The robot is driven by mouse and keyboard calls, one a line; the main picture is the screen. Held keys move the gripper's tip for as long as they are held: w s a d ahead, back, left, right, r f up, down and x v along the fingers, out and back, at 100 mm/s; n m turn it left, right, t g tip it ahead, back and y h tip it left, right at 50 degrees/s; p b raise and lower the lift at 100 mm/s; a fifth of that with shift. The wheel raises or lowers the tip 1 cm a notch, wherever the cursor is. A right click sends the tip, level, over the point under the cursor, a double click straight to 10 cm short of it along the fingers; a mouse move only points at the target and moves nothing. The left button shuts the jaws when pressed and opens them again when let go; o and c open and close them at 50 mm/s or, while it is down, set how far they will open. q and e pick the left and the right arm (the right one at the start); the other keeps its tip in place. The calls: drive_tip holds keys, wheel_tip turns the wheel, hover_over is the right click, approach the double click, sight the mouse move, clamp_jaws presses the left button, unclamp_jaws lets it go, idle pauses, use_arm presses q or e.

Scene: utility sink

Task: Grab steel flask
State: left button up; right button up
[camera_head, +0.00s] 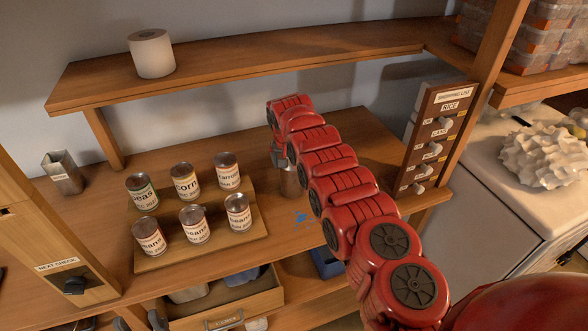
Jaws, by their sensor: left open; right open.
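A metallic cylinder (289,183), which looks like the steel flask, stands on the wooden counter right of the cans. My red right arm hides part of it. My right gripper (280,157) is open at the cylinder's upper part. Whether its fingers are around or in front of the cylinder I cannot tell. My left gripper (138,322) appears only as two dark fingertips at the bottom edge, apart and empty, far from the cylinder.
Several labelled cans (194,225) stand on a wooden board (150,262) left of the cylinder. A paper roll (151,53) sits on the upper shelf (270,58). A metal container (62,173) stands far left. A shopping-list board (437,135) rises at right.

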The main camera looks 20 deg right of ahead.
drive_tip(key=shift+w+d+f, duration=0.2)
drive_tip(key=shift+d+f, duration=0.05)
drive_tip(key=shift+f, duration=0.3)
drive_tip(key=shift+w+d+f, duration=0.15)
drive_tip(key=shift+d+f, duration=0.05)
drive_tip(key=shift+f, duration=0.3)
drive_tip(key=shift+w+f, duration=0.2)
drive_tip(key=shift+s+a+r, duration=0.15)
drive_tip(key=shift+a+r, duration=0.05)
drive_tip(key=shift+c, duration=1)
drive_tip(key=shift+s+r, duration=0.1)
drive_tip(key=shift+c, duration=1.3)
drive_tip(key=shift+d, duration=0.1)
drive_tip(key=c, duration=1.1)
